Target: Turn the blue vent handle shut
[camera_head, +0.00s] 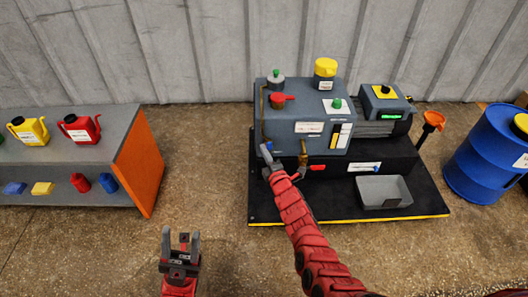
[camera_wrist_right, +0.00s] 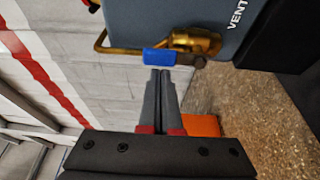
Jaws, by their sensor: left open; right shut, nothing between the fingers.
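The blue vent handle (camera_head: 266,147) is at the lower left side of the grey furnace unit (camera_head: 292,133). In the right wrist view the handle (camera_wrist_right: 158,56) is a blue grip on a brass valve (camera_wrist_right: 195,41) with a bent brass pipe, near lettering reading "VENT". My right gripper (camera_wrist_right: 160,72) is shut and empty. Its fingertips are right at the handle's near edge; I cannot tell whether they touch it. In the head view my right gripper (camera_head: 269,160) partly covers the area below the handle. My left gripper (camera_head: 180,238) is open and empty over the floor.
A black platform (camera_head: 285,208) with a yellow front edge carries the unit, a second brass valve (camera_head: 303,155) and a grey tray (camera_head: 383,203). A shelf (camera_head: 142,170) with jugs and small items stands left. A blue drum (camera_head: 480,155) stands right. Floor between shelf and platform is free.

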